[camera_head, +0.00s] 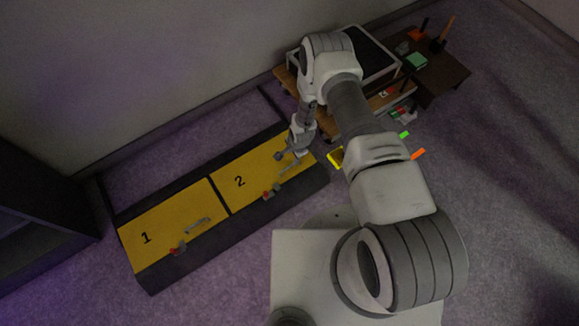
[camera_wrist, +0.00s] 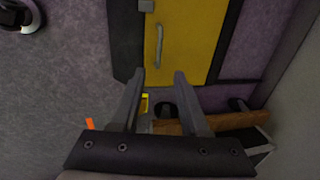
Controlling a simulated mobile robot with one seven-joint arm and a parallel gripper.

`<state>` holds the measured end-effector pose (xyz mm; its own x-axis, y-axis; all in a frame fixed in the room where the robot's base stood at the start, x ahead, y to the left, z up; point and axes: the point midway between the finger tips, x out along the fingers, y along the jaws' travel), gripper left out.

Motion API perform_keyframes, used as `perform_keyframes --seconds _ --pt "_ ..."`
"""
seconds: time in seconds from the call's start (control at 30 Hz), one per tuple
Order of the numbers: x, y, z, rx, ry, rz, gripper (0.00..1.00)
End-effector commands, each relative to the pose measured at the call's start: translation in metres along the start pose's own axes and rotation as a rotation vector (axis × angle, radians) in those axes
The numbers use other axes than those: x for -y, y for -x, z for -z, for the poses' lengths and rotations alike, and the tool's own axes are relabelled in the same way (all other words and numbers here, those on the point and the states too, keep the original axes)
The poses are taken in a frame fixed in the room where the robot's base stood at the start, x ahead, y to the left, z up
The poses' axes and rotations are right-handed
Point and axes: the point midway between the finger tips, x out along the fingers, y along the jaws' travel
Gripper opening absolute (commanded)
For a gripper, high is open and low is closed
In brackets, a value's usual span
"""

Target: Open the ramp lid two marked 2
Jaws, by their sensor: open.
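The ramp (camera_head: 219,217) is a long dark box on the floor with two yellow lids. Lid two (camera_head: 240,181), marked 2, is its right half and lies flat and shut. My gripper (camera_head: 284,155) is over the right end of lid two. In the wrist view my gripper (camera_wrist: 158,77) is open and empty. The handle (camera_wrist: 159,47) on lid two (camera_wrist: 203,40) shows just beyond the fingertips, apart from them. The number is out of the wrist view.
Lid one (camera_head: 165,229) is at the left, also shut, with its own handle and red latch. A wooden table (camera_head: 380,103) with a dark-topped case stands behind my arm. Small yellow, green and orange pieces (camera_head: 418,154) lie nearby. Carpet in front of the ramp is clear.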

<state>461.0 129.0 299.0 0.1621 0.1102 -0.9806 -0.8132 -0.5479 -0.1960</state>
Motion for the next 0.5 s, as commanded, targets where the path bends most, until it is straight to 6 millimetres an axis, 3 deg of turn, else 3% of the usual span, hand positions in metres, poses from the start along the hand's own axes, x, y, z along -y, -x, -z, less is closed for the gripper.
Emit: perform_keyframes --seconds 0.5 --pt "-0.002 -0.116 0.000 -0.001 0.001 -0.001 0.45"
